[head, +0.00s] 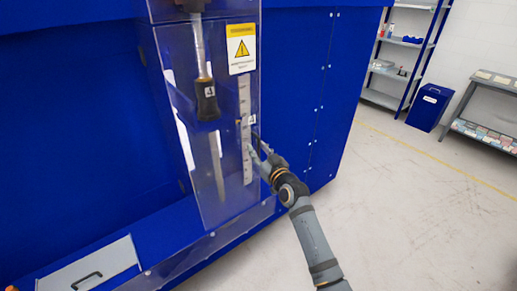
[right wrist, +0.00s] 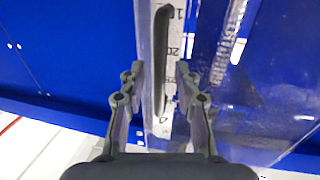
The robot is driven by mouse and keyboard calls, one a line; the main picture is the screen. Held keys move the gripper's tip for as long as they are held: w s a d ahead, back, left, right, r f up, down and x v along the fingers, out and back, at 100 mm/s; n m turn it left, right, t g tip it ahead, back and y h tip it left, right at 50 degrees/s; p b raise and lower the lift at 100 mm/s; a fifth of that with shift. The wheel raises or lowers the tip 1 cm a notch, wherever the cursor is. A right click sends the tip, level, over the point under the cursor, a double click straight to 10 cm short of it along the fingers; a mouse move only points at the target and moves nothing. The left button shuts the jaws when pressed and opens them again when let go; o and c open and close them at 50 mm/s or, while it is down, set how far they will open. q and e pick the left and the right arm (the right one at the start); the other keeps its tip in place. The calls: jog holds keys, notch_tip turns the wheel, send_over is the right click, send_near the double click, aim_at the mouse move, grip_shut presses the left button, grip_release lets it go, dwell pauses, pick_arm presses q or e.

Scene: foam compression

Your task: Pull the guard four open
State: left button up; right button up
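Guard four (head: 215,165) is a clear panel on the front of the blue machine, with a yellow warning sign and a small "4" label near its right edge. It looks closed. A dark upright handle (right wrist: 161,60) stands at the guard's edge in the right wrist view. My right gripper (head: 256,150) is at that right edge, just below the label. In the right wrist view its fingers (right wrist: 159,85) are apart, one on each side of the handle's line, with visible gaps. Whether either finger touches is unclear. My left gripper is not in view.
Behind the guard are a rod with a black tool (head: 206,98) marked "4" and a ruler scale (head: 245,95). Shelving (head: 400,41) and a blue bin (head: 430,106) stand far right. The floor right of the machine is clear.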

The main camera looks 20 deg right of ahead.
grip_shut()
jog(key=shift+f, duration=0.1)
dwell(0.4)
